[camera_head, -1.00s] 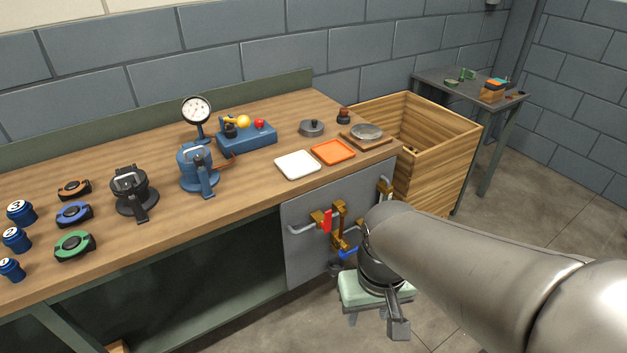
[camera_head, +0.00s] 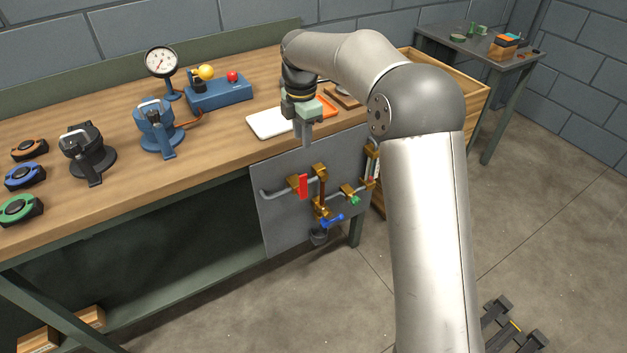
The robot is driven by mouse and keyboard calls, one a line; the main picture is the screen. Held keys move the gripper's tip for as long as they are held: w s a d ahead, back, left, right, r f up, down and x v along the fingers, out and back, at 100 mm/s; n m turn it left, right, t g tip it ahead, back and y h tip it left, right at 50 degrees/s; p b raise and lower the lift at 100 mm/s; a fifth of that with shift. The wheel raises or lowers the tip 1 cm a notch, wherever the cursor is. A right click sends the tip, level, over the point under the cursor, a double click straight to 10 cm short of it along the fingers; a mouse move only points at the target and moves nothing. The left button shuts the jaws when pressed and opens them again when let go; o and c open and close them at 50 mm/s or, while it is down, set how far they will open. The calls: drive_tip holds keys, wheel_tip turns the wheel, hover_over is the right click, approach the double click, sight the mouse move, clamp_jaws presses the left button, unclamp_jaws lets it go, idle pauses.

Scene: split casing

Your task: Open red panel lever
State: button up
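The red lever (camera_head: 303,186) is a small upright handle on a brass valve, on the pipe at the left part of the grey panel (camera_head: 279,224) fixed to the bench front. My gripper (camera_head: 307,143) points down just in front of the bench edge, above the red lever and apart from it. Its fingers look close together, but at this angle I cannot tell whether they are open or shut. Nothing shows held in it.
A blue lever (camera_head: 332,220) and a green handle (camera_head: 355,201) sit on the same pipework, right of the red lever. A white tray (camera_head: 268,123) and an orange tray (camera_head: 329,106) lie on the bench near my gripper. The floor in front of the panel is clear.

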sight(303, 175)
wheel_tip(303, 175, down, 17)
drive_tip(key=shift+a+b, duration=0.1)
drive_tip(key=shift+b, duration=0.25)
clamp_jaws()
